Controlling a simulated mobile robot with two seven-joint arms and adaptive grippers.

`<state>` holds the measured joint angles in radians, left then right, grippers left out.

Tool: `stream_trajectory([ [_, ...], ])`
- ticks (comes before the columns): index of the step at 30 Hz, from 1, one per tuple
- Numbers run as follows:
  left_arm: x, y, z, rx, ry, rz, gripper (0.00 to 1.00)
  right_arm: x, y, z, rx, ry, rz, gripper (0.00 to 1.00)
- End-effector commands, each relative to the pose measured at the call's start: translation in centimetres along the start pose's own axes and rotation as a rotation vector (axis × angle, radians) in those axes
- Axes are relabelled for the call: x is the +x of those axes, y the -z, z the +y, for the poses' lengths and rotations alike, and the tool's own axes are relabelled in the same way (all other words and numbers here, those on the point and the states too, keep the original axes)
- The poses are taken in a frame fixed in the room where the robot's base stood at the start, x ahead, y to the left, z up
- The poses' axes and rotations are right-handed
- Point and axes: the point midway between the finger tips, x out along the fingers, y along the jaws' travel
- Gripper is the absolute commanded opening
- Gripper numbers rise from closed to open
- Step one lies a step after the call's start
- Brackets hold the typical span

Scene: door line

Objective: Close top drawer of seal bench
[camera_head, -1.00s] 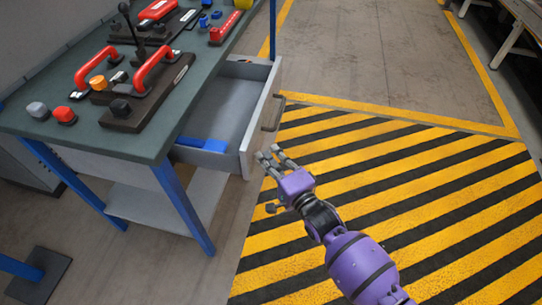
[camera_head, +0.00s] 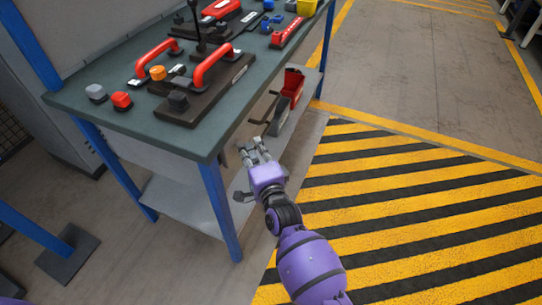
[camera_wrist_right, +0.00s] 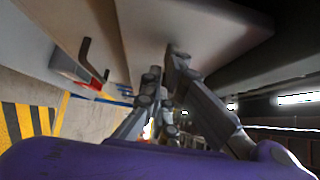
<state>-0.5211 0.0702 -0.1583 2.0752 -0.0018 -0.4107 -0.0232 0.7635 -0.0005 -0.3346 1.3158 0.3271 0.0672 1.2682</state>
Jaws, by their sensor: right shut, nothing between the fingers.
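The seal bench (camera_head: 205,138) has a dark green top and blue legs. Its top drawer is pushed in under the worktop, and its inside no longer shows. The drawer's dark handle (camera_head: 266,108) sticks out past the right edge of the bench. The handle also shows in the right wrist view (camera_wrist_right: 92,62), on the pale drawer front (camera_wrist_right: 112,35). I cannot tell whether a small gap is left. My right gripper (camera_head: 254,150) is shut and empty, just below the bench edge, close to the drawer front; contact is unclear. My left gripper is not in view.
Red-handled tools (camera_head: 212,66), an orange knob (camera_head: 158,72) and a yellow container (camera_head: 306,8) stand on the worktop. A red bin (camera_head: 294,83) sits below the edge. The lower shelf (camera_head: 180,205) juts under the bench. Striped floor (camera_head: 400,200) on the right is clear.

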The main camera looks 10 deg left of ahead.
Motion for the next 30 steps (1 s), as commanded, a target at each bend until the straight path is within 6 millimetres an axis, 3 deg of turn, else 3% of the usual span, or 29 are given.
stream_trajectory([
  [10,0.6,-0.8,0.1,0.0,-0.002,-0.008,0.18,2.6,-2.6,0.1,0.002,0.0,0.0,0.0],
  [30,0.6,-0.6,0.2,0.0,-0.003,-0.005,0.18,2.8,-3.0,-0.1,-0.001,0.0,-0.003,0.0],
])
